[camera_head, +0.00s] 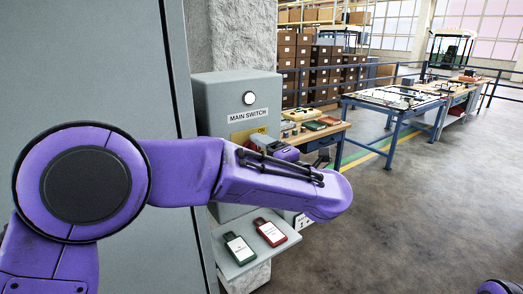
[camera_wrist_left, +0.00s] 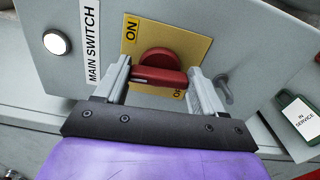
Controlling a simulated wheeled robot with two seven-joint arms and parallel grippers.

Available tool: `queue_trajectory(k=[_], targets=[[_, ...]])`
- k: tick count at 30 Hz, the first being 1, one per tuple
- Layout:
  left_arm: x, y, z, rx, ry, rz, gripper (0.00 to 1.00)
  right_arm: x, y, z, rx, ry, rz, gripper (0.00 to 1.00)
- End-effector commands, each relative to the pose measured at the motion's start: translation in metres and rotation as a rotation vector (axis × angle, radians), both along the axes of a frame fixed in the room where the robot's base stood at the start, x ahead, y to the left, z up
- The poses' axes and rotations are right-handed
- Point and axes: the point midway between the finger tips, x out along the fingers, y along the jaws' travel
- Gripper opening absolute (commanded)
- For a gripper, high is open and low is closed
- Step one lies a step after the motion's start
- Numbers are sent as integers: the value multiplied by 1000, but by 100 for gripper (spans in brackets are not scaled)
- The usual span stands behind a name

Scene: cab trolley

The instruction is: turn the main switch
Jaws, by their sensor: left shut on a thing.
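The main switch is a grey box (camera_head: 210,100) with a white lamp (camera_head: 249,99), a MAIN SWITCH label (camera_head: 248,115) and a yellow plate (camera_head: 240,135). In the left wrist view, the red rotary handle (camera_wrist_left: 158,57) sits on the yellow plate (camera_wrist_left: 195,48), with ON at the upper left and a partly hidden OFF below. My left gripper (camera_wrist_left: 162,80) is shut on the handle's red bar, one finger at each end. I cannot tell which mark the handle points to. In the head view, my left arm hides most of the handle.
A shelf (camera_head: 238,268) below the box carries a green tag (camera_head: 240,248) and a red tag (camera_head: 270,232). A grey cabinet (camera_head: 90,60) stands at the left. Workbenches (camera_head: 390,103) and a blue railing are behind.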

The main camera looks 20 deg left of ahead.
Motion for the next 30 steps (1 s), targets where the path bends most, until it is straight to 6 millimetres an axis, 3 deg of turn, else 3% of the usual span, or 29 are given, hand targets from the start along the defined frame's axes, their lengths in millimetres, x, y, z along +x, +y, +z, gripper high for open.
queue_trajectory(k=[23, 24, 25, 26, 30], targets=[[0, 0, -1, 61, 78, -1, 39, 0, 0, 6, 0, 0, 0, 43], [0, 0, -1, 60, 77, -1, 79, 0, 0, 6, 0, 0, 0, 43], [0, 0, -1, 60, 77, -1, 89, 0, 0, 6, 0, 0, 0, 43], [0, 0, -1, 60, 77, -1, 95, 0, 0, 6, 0, 0, 0, 43], [0, 0, -1, 59, 76, -1, 95, 0, 0, 6, 0, 0, 0, 43]])
